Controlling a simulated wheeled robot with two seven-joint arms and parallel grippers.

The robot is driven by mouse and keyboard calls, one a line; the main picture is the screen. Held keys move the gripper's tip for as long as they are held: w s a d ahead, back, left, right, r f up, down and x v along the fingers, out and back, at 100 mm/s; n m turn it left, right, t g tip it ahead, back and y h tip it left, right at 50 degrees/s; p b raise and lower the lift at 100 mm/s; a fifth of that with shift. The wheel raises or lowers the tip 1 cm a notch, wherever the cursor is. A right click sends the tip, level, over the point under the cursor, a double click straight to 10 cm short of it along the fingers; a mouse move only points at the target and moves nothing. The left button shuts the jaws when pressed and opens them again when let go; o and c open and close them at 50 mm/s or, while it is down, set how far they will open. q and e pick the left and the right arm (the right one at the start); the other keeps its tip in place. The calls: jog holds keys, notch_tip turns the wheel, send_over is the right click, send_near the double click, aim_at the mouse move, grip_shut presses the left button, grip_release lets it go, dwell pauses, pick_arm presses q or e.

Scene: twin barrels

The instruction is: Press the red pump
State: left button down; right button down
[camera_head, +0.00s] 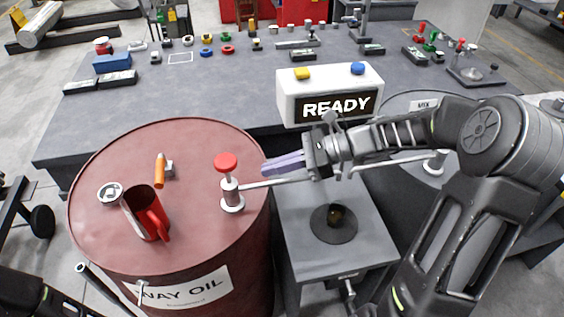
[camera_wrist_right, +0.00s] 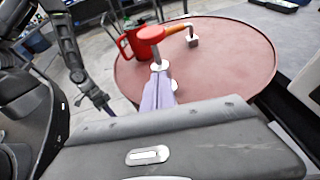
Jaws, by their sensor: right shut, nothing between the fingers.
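The red pump (camera_head: 229,183) stands upright on the right part of the WAY OIL barrel's top, with a round red knob on a metal stem and a spout reaching right. The barrel (camera_head: 190,260) is dark red. My right gripper (camera_head: 266,167) is shut and empty, its purple fingers pointing left, just right of the pump knob. In the right wrist view the red knob (camera_wrist_right: 151,35) shows just beyond the finger tips (camera_wrist_right: 156,78); I cannot tell whether they touch. My left arm shows at the lower left, but its gripper fingers are not visible.
A red jug (camera_head: 147,214), an orange-handled tool (camera_head: 161,170) and a round cap (camera_head: 110,192) lie on the same barrel. A white READY box (camera_head: 331,84) stands behind my right gripper. A second, grey barrel (camera_head: 400,105) is partly hidden by my right arm. The workbench (camera_head: 190,97) behind holds several small parts.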

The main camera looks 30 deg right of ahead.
aim_at(227, 173)
jog(key=x, duration=0.6)
jog(key=shift+p, duration=0.35)
notch_tip(227, 173, up, 4)
jog(key=p, duration=0.3)
jog(key=shift+f, duration=0.15)
jog(key=shift+r, duration=0.2)
